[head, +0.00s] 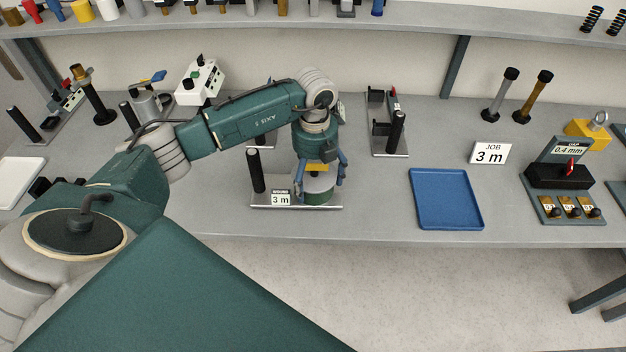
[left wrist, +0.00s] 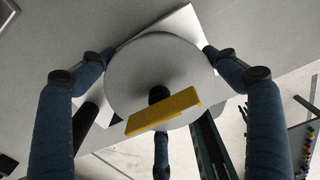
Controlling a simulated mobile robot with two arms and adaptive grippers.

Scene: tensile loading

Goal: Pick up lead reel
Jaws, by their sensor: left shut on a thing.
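I cannot tell whether the reel touches the stand. My right gripper is in neither view.
Another black-posted stand (head: 389,140) stands behind, right of my gripper. A gauge block (head: 561,175) is farther right. Bench between reel and tray is clear.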

